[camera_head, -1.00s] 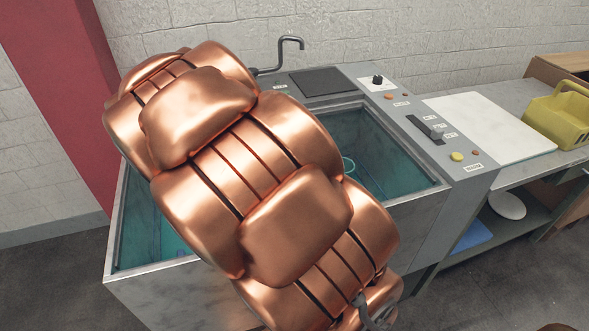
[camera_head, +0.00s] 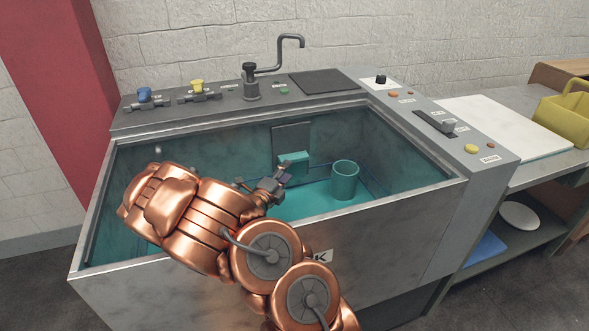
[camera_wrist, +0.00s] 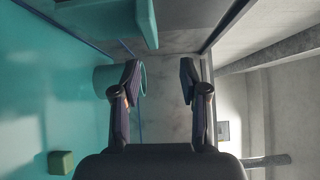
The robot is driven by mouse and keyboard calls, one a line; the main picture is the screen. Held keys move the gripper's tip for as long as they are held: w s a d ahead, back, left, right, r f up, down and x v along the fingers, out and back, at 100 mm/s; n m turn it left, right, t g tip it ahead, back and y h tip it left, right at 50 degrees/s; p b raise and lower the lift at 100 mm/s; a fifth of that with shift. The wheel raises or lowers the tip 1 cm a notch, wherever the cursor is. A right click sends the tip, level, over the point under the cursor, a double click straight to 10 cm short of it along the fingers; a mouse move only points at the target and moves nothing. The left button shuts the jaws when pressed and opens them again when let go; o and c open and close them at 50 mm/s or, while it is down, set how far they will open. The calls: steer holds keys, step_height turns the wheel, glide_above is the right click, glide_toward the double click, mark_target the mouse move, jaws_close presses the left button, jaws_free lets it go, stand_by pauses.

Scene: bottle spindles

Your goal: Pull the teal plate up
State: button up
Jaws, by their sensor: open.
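A teal plate-like piece (camera_head: 294,162) stands inside the tank, in front of a dark upright panel (camera_head: 291,136) on the back wall. What seems to be the same teal piece (camera_wrist: 128,18) shows at the top of the wrist view, beyond my fingers. My gripper (camera_head: 283,178) is inside the tank, just in front of and below this piece in the picture. In the wrist view my gripper (camera_wrist: 160,80) is open, with nothing between its fingers. I cannot tell whether a finger touches the teal piece.
A teal cylinder (camera_head: 344,180) stands on the teal tank floor to the right; it also shows in the wrist view (camera_wrist: 105,74) behind the left finger. A small green block (camera_wrist: 60,162) lies at lower left there. The tank's front rim (camera_head: 400,198) lies below my arm.

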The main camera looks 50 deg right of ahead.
mark_target(295, 161)
steer(key=shift+n, duration=0.4)
steer(key=shift+w+f+b+x, duration=0.1)
steer(key=shift+f+x, duration=0.15)
steer(key=shift+x, duration=1.05)
steer(key=shift+w+f+b+x, duration=0.15)
steer(key=shift+f+x, duration=0.05)
steer(key=shift+x, duration=1.1)
steer(key=shift+w+f+b+x, duration=0.1)
steer(key=shift+f+x, duration=0.15)
steer(key=shift+x, duration=1.05)
steer(key=shift+a, duration=0.1)
jaws_close()
